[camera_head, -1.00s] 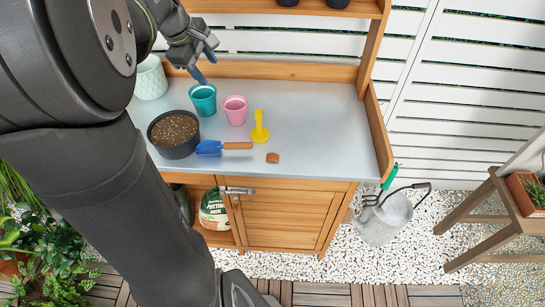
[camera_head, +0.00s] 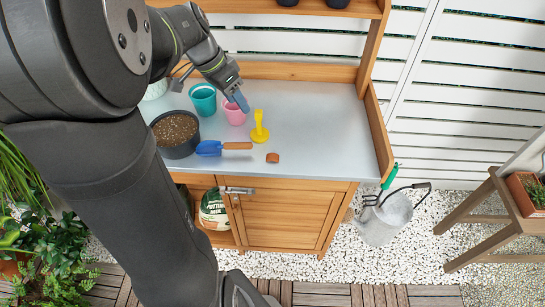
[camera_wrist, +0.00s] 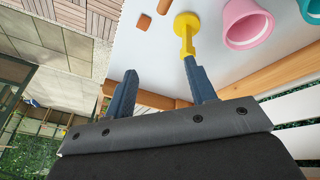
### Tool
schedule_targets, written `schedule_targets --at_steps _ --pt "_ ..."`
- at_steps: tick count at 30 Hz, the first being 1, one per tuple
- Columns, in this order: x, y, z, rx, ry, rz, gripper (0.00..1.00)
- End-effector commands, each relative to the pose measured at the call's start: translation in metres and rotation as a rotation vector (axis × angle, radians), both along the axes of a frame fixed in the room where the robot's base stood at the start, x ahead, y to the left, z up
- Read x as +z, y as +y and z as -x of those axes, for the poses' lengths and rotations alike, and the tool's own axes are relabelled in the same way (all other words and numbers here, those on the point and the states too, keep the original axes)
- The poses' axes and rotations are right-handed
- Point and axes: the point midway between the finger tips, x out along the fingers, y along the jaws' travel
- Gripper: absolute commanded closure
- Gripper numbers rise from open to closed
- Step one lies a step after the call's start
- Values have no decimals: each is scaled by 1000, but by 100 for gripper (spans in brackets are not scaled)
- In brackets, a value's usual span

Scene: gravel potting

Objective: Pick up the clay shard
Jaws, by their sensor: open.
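The clay shard (camera_head: 272,157) is a small reddish-brown piece lying flat on the grey bench top, near its front edge. It also shows in the wrist view (camera_wrist: 144,22) at the top, beyond the fingertips. My gripper (camera_head: 239,101) is above the back of the bench, over the pink pot's rim, up and left of the shard. In the wrist view its two blue fingers (camera_wrist: 161,80) stand apart with nothing between them. The shard is clear of the gripper.
The yellow tamper (camera_head: 260,133) stands behind the shard. The blue trowel (camera_head: 210,148) lies left of it, beside the dark pot of soil (camera_head: 172,151). The pink pot (camera_head: 235,115) and teal pot (camera_head: 203,101) stand farther back. The bench right of the shard is clear.

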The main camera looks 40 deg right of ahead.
Motion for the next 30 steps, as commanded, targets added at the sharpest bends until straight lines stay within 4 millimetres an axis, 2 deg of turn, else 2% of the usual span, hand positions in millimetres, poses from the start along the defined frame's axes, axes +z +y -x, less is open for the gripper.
schedule_targets --at_steps 6,12,16,19,30 --pt "-11 -2 19 -411 -77 72 49" --pt "-16 -2 30 -644 -120 123 49" --pt "-20 -3 33 -698 -130 135 49" --pt "-31 -6 37 -707 -130 137 49" --pt "-104 -27 58 -704 -127 135 49"
